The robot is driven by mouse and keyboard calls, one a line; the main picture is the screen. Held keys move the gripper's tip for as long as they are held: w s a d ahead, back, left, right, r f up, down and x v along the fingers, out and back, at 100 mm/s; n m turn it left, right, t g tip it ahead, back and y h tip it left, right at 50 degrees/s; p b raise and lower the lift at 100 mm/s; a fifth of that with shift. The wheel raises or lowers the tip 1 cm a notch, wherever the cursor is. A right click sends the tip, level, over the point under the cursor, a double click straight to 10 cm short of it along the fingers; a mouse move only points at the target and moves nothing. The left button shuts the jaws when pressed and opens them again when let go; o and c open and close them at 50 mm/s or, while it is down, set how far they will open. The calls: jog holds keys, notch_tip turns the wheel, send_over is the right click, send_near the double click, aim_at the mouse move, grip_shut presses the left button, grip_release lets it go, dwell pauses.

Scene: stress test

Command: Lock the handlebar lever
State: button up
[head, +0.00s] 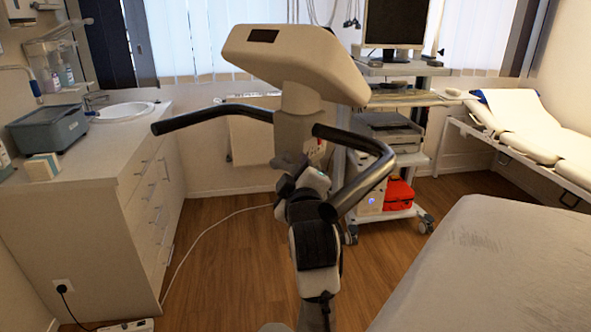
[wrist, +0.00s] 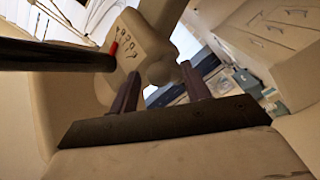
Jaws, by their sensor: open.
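The exercise bike stands ahead in the head view, with a beige console (head: 300,62), a beige column (head: 298,135) and black handlebars (head: 212,115). My gripper (head: 290,168) is at the column, just below the handlebars. In the wrist view my gripper (wrist: 162,84) is open, its two dark fingers apart. A rounded beige knob-like part (wrist: 163,68) shows beyond and between the fingertips; I cannot tell if they touch it. A small red piece (wrist: 113,48) sits beside dark markings on a beige panel (wrist: 140,45). I cannot tell for certain which part is the lever.
A black bar (wrist: 50,55) crosses the left of the wrist view, near one finger. A grey padded surface (head: 500,265) is close at right. A cabinet with sink (head: 125,110) stands left, an equipment cart (head: 395,150) behind.

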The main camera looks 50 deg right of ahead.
grip_shut()
dwell(0.3)
jog(key=shift+b, duration=0.3)
